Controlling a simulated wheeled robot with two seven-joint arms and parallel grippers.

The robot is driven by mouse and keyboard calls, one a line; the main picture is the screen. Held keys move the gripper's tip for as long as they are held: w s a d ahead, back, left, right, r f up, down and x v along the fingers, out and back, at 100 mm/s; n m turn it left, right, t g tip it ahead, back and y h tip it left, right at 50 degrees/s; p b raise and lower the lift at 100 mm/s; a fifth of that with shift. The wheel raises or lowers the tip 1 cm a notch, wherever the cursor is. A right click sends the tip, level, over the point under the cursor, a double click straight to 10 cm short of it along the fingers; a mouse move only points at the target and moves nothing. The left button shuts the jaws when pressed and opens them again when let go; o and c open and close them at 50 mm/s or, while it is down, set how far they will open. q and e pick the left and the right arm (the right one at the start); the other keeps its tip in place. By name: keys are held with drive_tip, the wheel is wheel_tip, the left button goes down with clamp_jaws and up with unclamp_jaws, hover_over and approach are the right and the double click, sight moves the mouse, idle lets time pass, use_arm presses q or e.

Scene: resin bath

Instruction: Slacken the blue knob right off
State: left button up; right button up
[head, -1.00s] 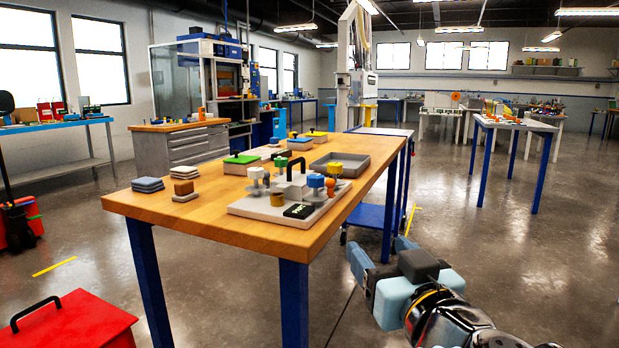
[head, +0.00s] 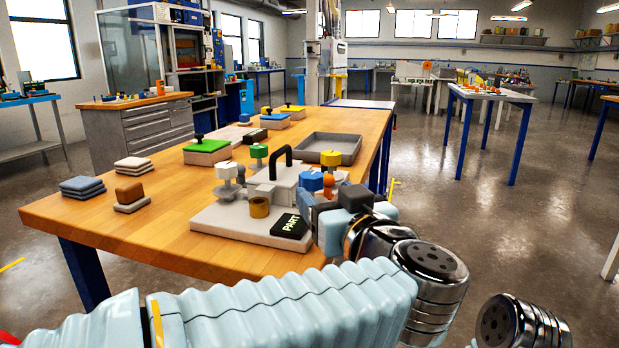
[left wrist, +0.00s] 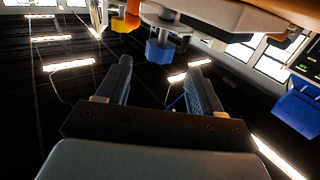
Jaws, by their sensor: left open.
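The blue knob (head: 311,181) stands at the right end of the pale fixture plate (head: 225,229) on the wooden table. My left gripper (head: 313,204) is beside it at the plate's right edge, its fingers partly hidden by its own body. In the left wrist view, which looks upside down, the left gripper (left wrist: 160,76) is open. The blue knob (left wrist: 159,52) shows between and beyond its fingertips. I see no contact with it. The lower part of the knob's post is hidden in the head view. My right gripper is not in view.
Close to the blue knob are an orange knob (head: 329,180), a yellow knob (head: 331,157) and a black handle (head: 288,153). A white knob (head: 226,170), a green knob (head: 259,151), a brass cylinder (head: 259,207) and a black PART block (head: 290,225) share the plate. A grey tray (head: 318,149) lies behind.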

sight(317, 184)
use_arm(q)
drive_tip(key=x, duration=0.7)
drive_tip(key=shift+w+a, duration=0.15)
drive_tip(key=shift+w, duration=0.2)
drive_tip(key=c, duration=1)
drive_tip(key=y+p, duration=0.1)
drive_tip(key=p, duration=0.1)
drive_tip(key=n+y+p, duration=0.1)
drive_tip(key=p, duration=0.2)
drive_tip(key=shift+r+g, duration=0.3)
drive_tip(key=shift+g, duration=0.1)
drive_tip(key=shift+f+n, duration=0.2)
drive_tip(key=shift+n, duration=0.1)
drive_tip(key=shift+f+y, duration=0.1)
drive_tip(key=shift+y, duration=0.2)
drive_tip(key=o, duration=1)
